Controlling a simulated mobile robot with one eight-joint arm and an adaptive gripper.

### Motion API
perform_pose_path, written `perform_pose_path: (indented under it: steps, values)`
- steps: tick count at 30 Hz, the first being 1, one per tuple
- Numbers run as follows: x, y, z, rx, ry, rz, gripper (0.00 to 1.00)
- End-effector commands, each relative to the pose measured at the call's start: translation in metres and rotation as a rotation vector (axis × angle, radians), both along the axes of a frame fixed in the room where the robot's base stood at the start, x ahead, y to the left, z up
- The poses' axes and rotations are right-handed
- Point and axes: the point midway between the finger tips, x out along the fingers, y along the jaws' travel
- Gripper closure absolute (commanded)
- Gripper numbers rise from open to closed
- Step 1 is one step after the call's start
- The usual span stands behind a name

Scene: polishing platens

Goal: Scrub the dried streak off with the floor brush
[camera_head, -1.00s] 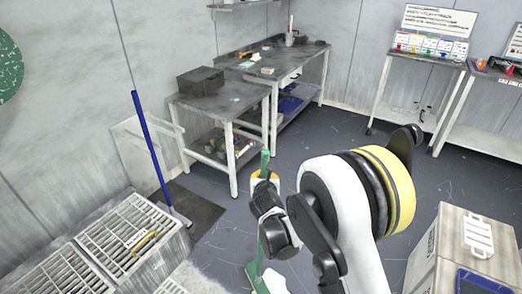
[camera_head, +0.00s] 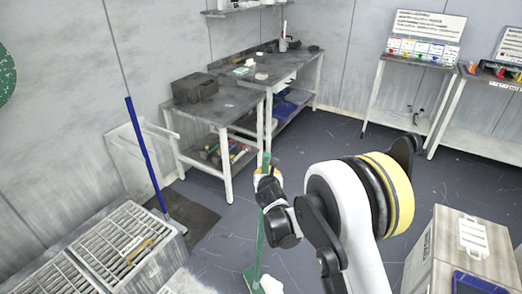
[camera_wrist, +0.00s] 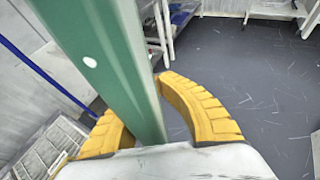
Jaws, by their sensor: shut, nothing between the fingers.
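A green floor brush (camera_head: 261,240) stands upright with its handle beside my gripper (camera_head: 268,184) and its green foot low at the bottom of the head view. In the wrist view its green handle (camera_wrist: 105,60) crosses in front of the yellow fingers of my gripper (camera_wrist: 160,85). The fingers curve around the handle and hide partly behind it. They are shut, and no firm hold on the handle shows. A pale white patch (camera_head: 271,285) lies beside the brush's foot; I cannot tell whether it is the dried streak.
A blue-handled tool (camera_head: 147,155) leans at the left over a dark mat (camera_head: 195,222). A slatted grey unit (camera_head: 120,250) stands at lower left, a pale cabinet (camera_head: 440,250) at lower right. Workbenches (camera_head: 225,110) line the back. The dark floor (camera_head: 310,150) between is open.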

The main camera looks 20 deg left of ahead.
Motion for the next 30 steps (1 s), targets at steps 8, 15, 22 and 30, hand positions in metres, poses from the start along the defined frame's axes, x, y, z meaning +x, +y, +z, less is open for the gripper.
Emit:
perform_pose_path:
  steps: [8, 15, 22, 30]
  values:
    - [0.014, -0.003, 0.001, 0.0, 0.0, 0.0, 1.0]
    - [0.014, -0.003, 0.001, 0.0, 0.0, 0.0, 1.0]
    - [0.029, -0.006, 0.002, 0.0, 0.001, -0.002, 1.0]
    - [0.048, -0.009, 0.004, -0.001, 0.0, -0.001, 1.0]
